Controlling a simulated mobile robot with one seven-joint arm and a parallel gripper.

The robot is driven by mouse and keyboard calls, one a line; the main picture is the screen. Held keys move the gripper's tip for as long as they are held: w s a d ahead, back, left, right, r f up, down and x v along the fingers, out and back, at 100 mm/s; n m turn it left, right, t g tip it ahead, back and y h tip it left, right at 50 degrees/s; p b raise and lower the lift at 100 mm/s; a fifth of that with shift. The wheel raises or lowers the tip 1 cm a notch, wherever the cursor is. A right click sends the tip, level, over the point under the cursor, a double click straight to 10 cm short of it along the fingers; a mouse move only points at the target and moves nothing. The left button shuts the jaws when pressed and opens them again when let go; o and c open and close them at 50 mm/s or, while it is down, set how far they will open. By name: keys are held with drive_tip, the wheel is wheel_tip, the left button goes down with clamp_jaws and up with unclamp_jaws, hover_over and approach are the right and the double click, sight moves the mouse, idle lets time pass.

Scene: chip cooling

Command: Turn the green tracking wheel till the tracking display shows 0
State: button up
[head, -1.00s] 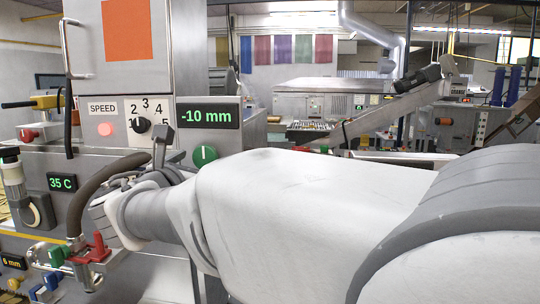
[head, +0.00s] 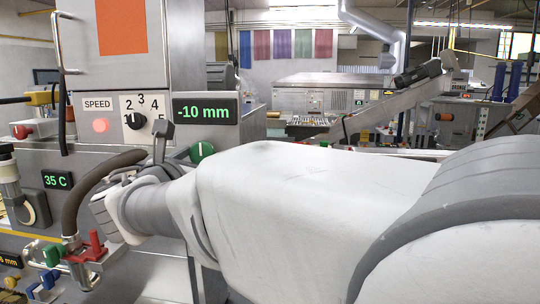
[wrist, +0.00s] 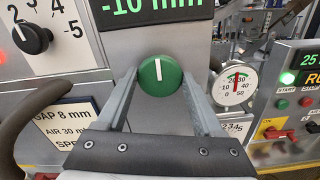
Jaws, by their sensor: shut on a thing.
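The green tracking wheel (wrist: 160,76) is a round knob with a white mark pointing nearly straight up. It also shows in the head view (head: 203,152), partly hidden behind my arm. The tracking display (head: 206,111) above it reads -10 mm; only its lower part shows in the wrist view (wrist: 150,8). My gripper (wrist: 158,78) is shut on the wheel, with one finger at its left edge and one at its right. In the head view my wrist and arm hide most of the gripper.
The black speed knob (wrist: 33,38) is left of the display. A dial gauge (wrist: 235,84) stands close to the right of my right finger. A dark hose (head: 85,190) curves beside my wrist. A red valve handle (head: 93,246) sits below it.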

drive_tip(key=shift+f+b, duration=0.15)
drive_tip(key=shift+b, duration=0.4)
drive_tip(key=shift+c, duration=0.3)
drive_tip(key=shift+m+b, duration=13.5)
drive_tip(key=shift+m, duration=4.3)
